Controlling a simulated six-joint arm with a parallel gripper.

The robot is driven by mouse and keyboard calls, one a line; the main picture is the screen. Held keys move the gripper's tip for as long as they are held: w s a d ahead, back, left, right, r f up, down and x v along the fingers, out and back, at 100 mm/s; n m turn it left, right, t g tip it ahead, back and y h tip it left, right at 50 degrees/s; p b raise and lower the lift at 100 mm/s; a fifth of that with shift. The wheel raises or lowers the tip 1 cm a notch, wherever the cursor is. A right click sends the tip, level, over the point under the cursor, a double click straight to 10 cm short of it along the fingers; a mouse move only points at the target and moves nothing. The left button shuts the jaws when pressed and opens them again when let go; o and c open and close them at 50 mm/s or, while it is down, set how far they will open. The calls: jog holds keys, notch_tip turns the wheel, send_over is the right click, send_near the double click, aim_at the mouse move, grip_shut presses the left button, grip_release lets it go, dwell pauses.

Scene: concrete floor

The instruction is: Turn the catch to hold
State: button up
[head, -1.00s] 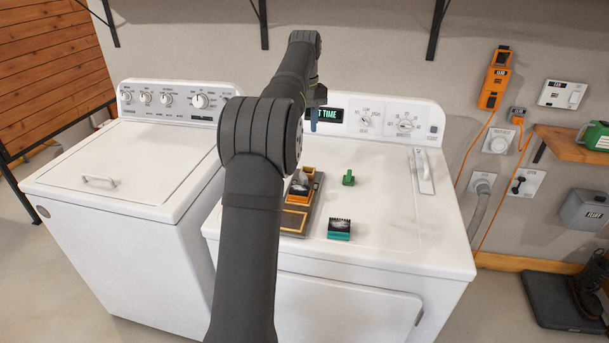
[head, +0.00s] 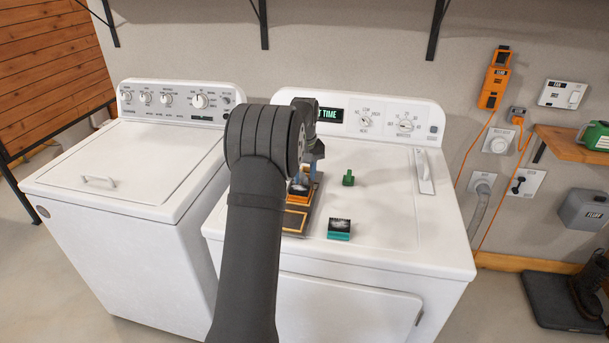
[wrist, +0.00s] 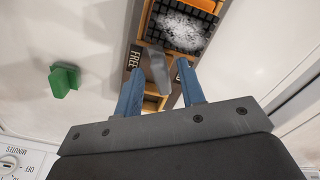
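The catch is a grey lever (wrist: 156,72) on an orange and dark fixture, beside a label reading FREE (wrist: 134,58). In the wrist view my gripper (wrist: 159,68) has its two blue fingers apart, with the grey lever showing between them. I see gaps on both sides of it; whether either finger touches it I cannot tell. In the head view my gripper (head: 303,168) is low over the back of the fixture (head: 297,220) on the right-hand machine, and it and my arm hide the catch. Any hold marking is not readable.
A black gridded block with pale fluff (wrist: 181,32) sits in the fixture's orange frame. A green knob-like piece (head: 348,178) stands to its right, and a teal block with a dark top (head: 339,229) lies in front. The white machine top (head: 385,205) is clear farther right.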

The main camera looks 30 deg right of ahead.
jog(key=shift+f, duration=0.15)
jog(key=shift+c, duration=0.5)
grip_shut()
jog(key=shift+m, duration=0.3)
jog(key=shift+w+a+m, duration=0.1)
jog(key=shift+a+m, duration=0.05)
jog(key=shift+m, duration=2.65)
jog(key=shift+o, duration=0.5)
grip_release()
